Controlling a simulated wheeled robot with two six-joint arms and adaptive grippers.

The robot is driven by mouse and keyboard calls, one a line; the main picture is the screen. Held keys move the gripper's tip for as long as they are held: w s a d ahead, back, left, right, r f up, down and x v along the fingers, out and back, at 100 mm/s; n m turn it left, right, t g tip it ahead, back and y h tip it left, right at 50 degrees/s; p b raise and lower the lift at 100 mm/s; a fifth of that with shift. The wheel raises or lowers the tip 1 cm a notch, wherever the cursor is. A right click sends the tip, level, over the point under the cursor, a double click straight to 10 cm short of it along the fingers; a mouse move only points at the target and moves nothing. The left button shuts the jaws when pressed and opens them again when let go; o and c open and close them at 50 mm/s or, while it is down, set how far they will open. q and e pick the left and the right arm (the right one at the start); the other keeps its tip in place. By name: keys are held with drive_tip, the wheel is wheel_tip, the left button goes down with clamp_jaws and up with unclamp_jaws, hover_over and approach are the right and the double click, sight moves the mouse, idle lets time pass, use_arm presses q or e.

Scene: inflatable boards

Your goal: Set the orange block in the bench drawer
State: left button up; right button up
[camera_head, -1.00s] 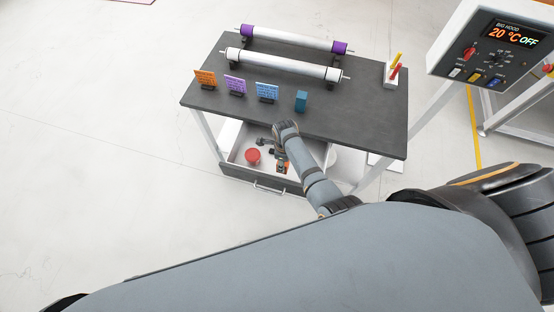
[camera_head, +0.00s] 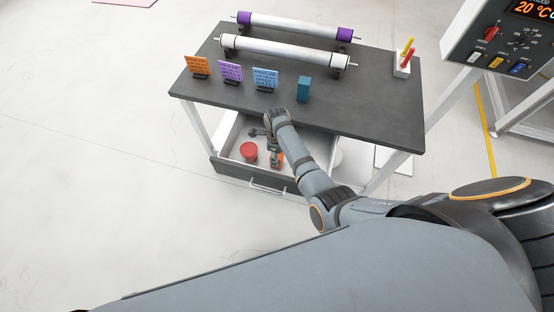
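The bench drawer (camera_head: 231,174) is pulled open under the front of the dark bench top. An orange block (camera_head: 277,161) shows in the drawer area, near its front and partly covered by my gripper. My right arm comes in from the right and bends down past the bench's front edge. Its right gripper (camera_head: 273,150) is small and dark, over the drawer at the orange block. I cannot tell whether its fingers are closed on the block or whether the block touches the drawer floor. My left gripper is not in view.
A red round object (camera_head: 248,151) lies in the drawer, left of the block. On the bench (camera_head: 375,110) stand orange, purple and blue cards, a teal block (camera_head: 303,90), two rollers and a pen holder (camera_head: 402,68). A control panel (camera_head: 505,40) is at upper right.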

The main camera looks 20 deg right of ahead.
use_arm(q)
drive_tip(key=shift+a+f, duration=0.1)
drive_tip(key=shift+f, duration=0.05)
use_arm(e)
drive_tip(key=shift+f, duration=0.1)
drive_tip(key=shift+f, duration=0.15)
drive_tip(key=o, duration=1.3)
drive_tip(key=shift+c, duration=0.2)
use_arm(q)
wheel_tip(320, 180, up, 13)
drive_tip(key=p, duration=1.3)
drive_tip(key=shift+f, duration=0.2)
use_arm(e)
wheel_tip(320, 180, up, 12)
drive_tip(key=shift+r, duration=0.2)
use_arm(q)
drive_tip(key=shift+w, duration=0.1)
use_arm(e)
drive_tip(key=shift+f, duration=0.1)
